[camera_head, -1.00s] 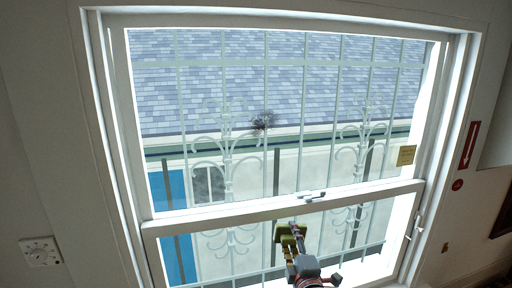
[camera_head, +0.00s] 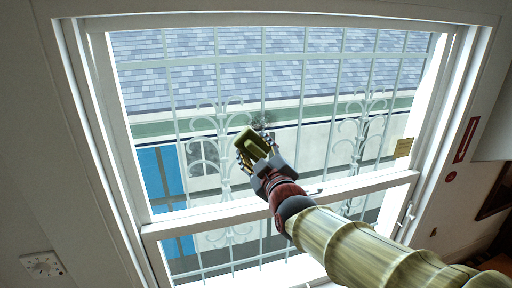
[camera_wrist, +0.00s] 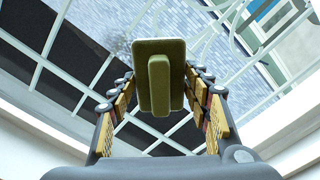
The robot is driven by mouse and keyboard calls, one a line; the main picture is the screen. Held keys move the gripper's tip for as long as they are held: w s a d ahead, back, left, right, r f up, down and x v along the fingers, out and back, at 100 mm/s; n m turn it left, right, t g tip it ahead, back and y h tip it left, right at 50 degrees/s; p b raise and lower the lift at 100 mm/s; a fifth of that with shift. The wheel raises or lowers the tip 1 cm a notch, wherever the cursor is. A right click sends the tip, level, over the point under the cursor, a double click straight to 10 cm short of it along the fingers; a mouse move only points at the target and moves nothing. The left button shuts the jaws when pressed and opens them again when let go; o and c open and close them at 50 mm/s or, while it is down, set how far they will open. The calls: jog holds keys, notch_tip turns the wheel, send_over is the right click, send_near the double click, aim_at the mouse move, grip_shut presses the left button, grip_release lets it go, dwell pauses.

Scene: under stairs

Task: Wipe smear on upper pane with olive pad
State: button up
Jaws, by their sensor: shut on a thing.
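My gripper (camera_head: 256,154) is shut on the olive pad (camera_head: 247,140) and holds it up in front of the upper pane (camera_head: 330,100). In the wrist view the pad (camera_wrist: 174,50) is a flat olive block with a raised grip between the fingers. The dark smear (camera_head: 264,120) is on the upper pane, just above and right of the pad, partly hidden behind it. I cannot tell whether the pad touches the glass.
The white window frame surrounds both panes, with a horizontal middle rail (camera_head: 210,217) below my gripper. Pale bars (camera_head: 302,100) stand behind the glass.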

aim_at(279, 129)
jog(key=p+x, duration=0.2)
jog(key=x, duration=0.2)
jog(key=shift+w+a, duration=0.1)
jog(key=shift+w, duration=0.3)
jog(key=shift+b+x, duration=0.35)
jog(key=shift+x, duration=0.5)
dwell(0.6)
jog(key=shift+w+d+b, duration=0.3)
jog(key=shift+d+b, duration=0.05)
jog(key=shift+d, duration=0.75)
jog(key=shift+w+d+b, duration=0.3)
jog(key=shift+w+d, duration=0.05)
jog(key=shift+d, duration=0.7)
jog(key=shift+w+d+b, duration=0.3)
jog(key=shift+d+b, duration=0.05)
jog(key=shift+d, duration=0.75)
jog(key=shift+w+d+p, duration=0.3)
jog(key=shift+d+p, duration=0.1)
jog(key=shift+d, duration=0.6)
jog(key=shift+w+d+p, duration=0.25)
jog(key=shift+d+p, duration=0.1)
jog(key=shift+d, duration=0.7)
jog(key=shift+f, duration=0.1)
